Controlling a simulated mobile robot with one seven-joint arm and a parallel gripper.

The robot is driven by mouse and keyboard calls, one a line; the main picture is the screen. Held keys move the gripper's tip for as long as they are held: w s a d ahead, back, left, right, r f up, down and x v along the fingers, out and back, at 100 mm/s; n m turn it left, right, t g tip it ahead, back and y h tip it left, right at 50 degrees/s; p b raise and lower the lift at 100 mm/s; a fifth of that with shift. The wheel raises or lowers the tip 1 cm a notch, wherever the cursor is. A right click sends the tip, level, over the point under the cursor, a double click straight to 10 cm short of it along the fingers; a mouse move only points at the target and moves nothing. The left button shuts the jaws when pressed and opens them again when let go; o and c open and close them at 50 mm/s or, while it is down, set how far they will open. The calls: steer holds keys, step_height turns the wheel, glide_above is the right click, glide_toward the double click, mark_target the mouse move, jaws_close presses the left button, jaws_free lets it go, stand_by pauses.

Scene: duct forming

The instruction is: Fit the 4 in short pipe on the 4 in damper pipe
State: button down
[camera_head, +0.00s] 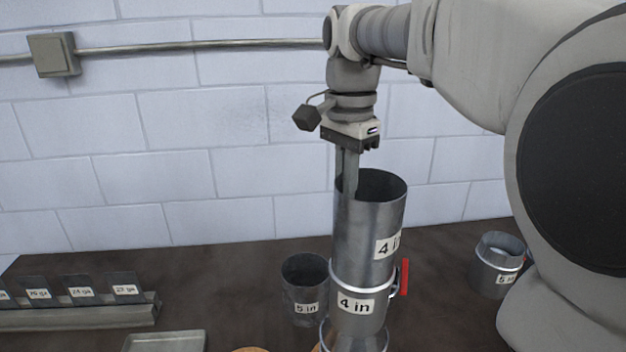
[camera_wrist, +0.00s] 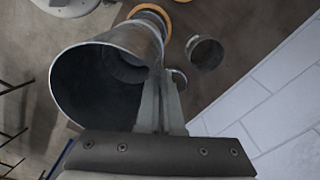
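The 4 in short pipe (camera_head: 365,235) is a grey metal tube standing upright. It sits in line on top of the 4 in damper pipe (camera_head: 372,306), which has a red handle (camera_head: 405,277) on its right side. Their edges meet near a bright bead; how deeply they overlap cannot be told. My gripper (camera_head: 347,185) points down at the short pipe's upper left rim, its fingers close together about the wall. In the wrist view, the fingers (camera_wrist: 160,108) are at the right rim of the short pipe (camera_wrist: 75,85), whose open mouth faces the camera. The inner fingertip is partly hidden.
A dark 5 in pipe (camera_head: 304,290) stands close to the left, and another 5 in pipe (camera_head: 498,265) stands at the right. A rack of gauge plates (camera_head: 80,312) and a metal tray (camera_head: 165,341) are at the left. A block wall is behind the brown table.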

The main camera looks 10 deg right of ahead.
steer(key=c, duration=1)
jaws_free()
step_height(320, 180, up, 17)
steer(key=p, duration=0.4)
steer(key=shift+r, duration=0.2)
steer(key=shift+s, duration=0.1)
